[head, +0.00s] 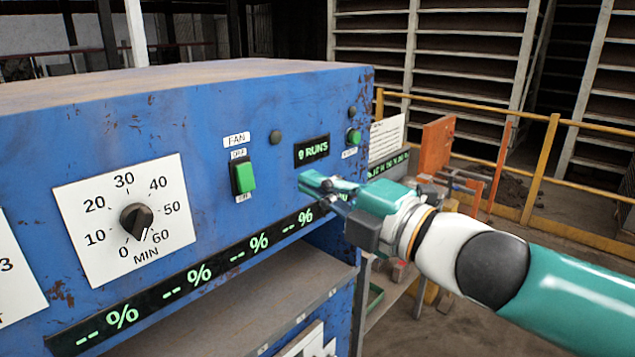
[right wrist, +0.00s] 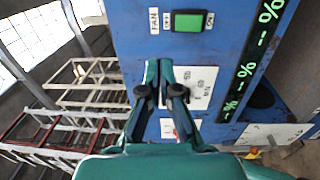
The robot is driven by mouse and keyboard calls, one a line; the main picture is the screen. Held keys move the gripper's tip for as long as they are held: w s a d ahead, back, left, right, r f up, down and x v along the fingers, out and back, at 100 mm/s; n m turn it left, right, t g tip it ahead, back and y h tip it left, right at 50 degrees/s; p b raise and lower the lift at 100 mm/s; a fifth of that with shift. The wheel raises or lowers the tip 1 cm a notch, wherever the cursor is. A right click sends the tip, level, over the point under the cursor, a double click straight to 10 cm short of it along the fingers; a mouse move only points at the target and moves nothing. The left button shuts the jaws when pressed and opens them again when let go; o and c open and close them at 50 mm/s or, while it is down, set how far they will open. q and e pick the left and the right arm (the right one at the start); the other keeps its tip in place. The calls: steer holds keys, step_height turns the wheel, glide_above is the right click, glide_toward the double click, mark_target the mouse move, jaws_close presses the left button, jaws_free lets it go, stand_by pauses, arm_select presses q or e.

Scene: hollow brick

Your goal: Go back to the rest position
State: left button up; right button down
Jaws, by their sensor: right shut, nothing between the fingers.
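My right gripper (head: 308,182) reaches in from the right in the head view, in front of the blue cabinet's (head: 215,130) control panel. Its fingers are shut with nothing between them. The fingertips are just below the "9 RUNS" display (head: 312,151) and right of the green fan switch (head: 243,177); whether they touch the panel I cannot tell. In the right wrist view the shut fingers (right wrist: 159,70) point at the panel, with the green switch (right wrist: 188,21) beyond them. My left gripper is not in view.
A minute dial (head: 135,219) is on the panel at left. A strip of percent displays (head: 195,272) runs above an open shelf (head: 240,310). A green button (head: 353,137) is near the panel's right edge. Yellow railings (head: 540,170) and tall racks (head: 430,60) stand behind.

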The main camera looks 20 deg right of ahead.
steer(key=w+a+f+m+g+h, duration=0.15)
steer(key=w+f, duration=0.25)
steer(key=f, duration=0.7)
steer(key=w+f+m+g, duration=0.1)
steer(key=w+f+g, duration=0.25)
steer(key=f, duration=0.65)
step_height(320, 180, down, 19)
steer(key=s+a+m+g, duration=0.1)
steer(key=a+m+g, duration=0.1)
steer(key=m+g, duration=0.2)
steer(key=s+a+f+m+g+h, duration=0.2)
steer(key=s+f+m+g, duration=0.5)
steer(key=s+f+m, duration=1.1)
steer(key=s+f, duration=0.5)
steer(key=f, duration=0.2)
steer(key=shift+a+g, duration=0.25)
steer(key=shift+g, duration=0.05)
